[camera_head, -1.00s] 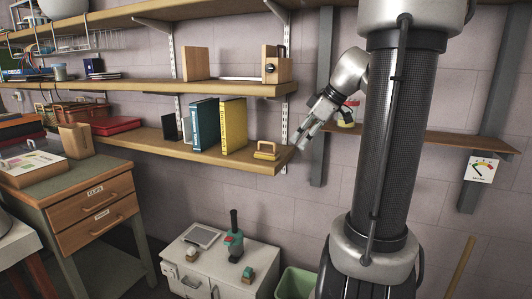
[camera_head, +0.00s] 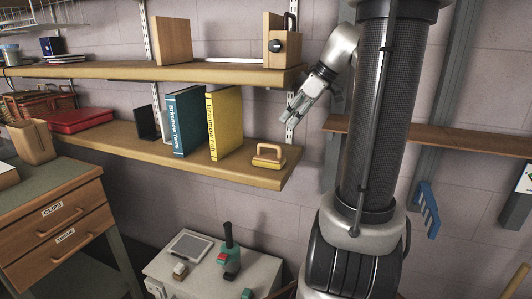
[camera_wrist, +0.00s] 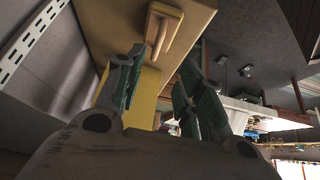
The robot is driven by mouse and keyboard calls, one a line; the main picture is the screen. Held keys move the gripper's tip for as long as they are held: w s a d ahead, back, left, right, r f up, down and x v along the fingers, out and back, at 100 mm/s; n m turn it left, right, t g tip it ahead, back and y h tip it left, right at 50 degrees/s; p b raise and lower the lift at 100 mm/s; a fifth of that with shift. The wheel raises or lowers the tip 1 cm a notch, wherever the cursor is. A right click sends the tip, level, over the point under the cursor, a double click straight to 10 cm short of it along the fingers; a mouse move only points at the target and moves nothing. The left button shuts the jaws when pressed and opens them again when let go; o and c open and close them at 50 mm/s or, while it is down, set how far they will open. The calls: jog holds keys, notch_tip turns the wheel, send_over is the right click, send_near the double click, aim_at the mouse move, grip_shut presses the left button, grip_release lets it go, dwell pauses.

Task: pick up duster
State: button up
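The duster (camera_head: 268,156), a yellow block with a wooden loop handle, lies near the right end of the lower wooden shelf (camera_head: 222,169). It also shows at the top of the wrist view (camera_wrist: 163,24), beyond my fingertips. My gripper (camera_head: 292,112) is above and slightly right of the duster, apart from it. In the wrist view my gripper (camera_wrist: 157,78) has its two fingers spread with nothing held between them.
A yellow book (camera_head: 226,125) and a blue book (camera_head: 185,122) stand left of the duster. The upper shelf (camera_head: 190,74) carries a wooden bookend (camera_head: 280,42). A white cabinet (camera_head: 205,285) stands below. The space right of the duster's shelf end is clear.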

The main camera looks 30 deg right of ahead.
send_near(269, 154)
jog(key=w+a+f, duration=0.1)
jog(key=a+f, duration=0.1)
jog(key=w+a+f, duration=0.1)
jog(key=f, duration=0.1)
jog(key=shift+w+a, duration=0.2)
jog(key=shift+a, duration=0.15)
grip_shut()
